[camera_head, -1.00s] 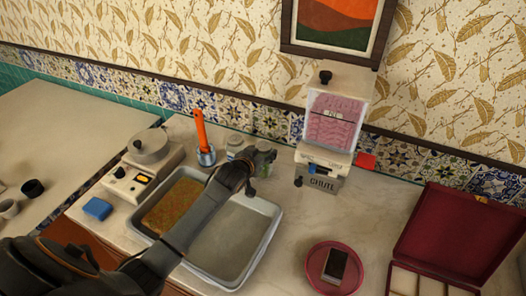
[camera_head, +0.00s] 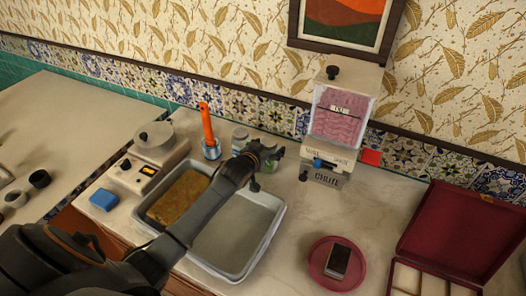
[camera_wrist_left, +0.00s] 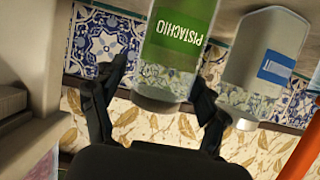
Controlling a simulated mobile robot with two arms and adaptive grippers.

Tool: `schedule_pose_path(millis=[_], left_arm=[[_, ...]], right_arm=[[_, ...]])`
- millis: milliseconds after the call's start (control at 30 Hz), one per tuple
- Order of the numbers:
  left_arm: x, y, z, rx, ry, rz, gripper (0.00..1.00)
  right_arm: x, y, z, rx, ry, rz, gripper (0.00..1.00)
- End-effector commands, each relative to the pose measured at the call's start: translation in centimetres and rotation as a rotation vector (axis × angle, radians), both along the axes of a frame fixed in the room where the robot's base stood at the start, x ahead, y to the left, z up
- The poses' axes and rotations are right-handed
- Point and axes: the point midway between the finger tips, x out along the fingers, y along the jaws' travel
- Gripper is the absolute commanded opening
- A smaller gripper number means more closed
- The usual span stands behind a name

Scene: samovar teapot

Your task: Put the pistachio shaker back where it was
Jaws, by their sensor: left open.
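The pistachio shaker (camera_wrist_left: 175,50) has a green label and stands between the fingers of my left gripper in the left wrist view, where the picture is upside down. Its base is cut off there. In the head view it shows only as a small greenish patch (camera_head: 268,143), mostly behind the gripper. My left gripper (camera_head: 266,163) is open at the shaker, behind the sink-like tray. In the wrist view its fingers are spread on either side of the shaker; I cannot tell whether one touches it. My right gripper is not in view.
A second shaker with a blue label (camera_wrist_left: 275,68) stands beside it. An orange-handled tool in a metal cup (camera_head: 210,149) is to the left. The pink-filled dispenser (camera_head: 338,130) is to the right. The tray (camera_head: 222,270) lies beneath my arm. Bare counter lies around (camera_head: 300,205).

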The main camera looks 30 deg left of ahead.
Motion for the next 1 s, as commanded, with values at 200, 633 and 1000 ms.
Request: schedule_pose_path(millis=[200, 633, 1000], left_arm=[[-2.7, -0.1, 0.9, 0.000, -0.001, -0.001, 0.74], [-9.7, -0.5, 3.9, 0.000, -0.001, -0.001, 0.74], [-11.0, -0.6, 4.6, 0.000, 0.000, 0.000, 0.74]], right_arm=[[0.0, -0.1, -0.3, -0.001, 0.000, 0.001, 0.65], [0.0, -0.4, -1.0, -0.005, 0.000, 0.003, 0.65], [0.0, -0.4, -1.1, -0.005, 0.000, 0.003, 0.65]])
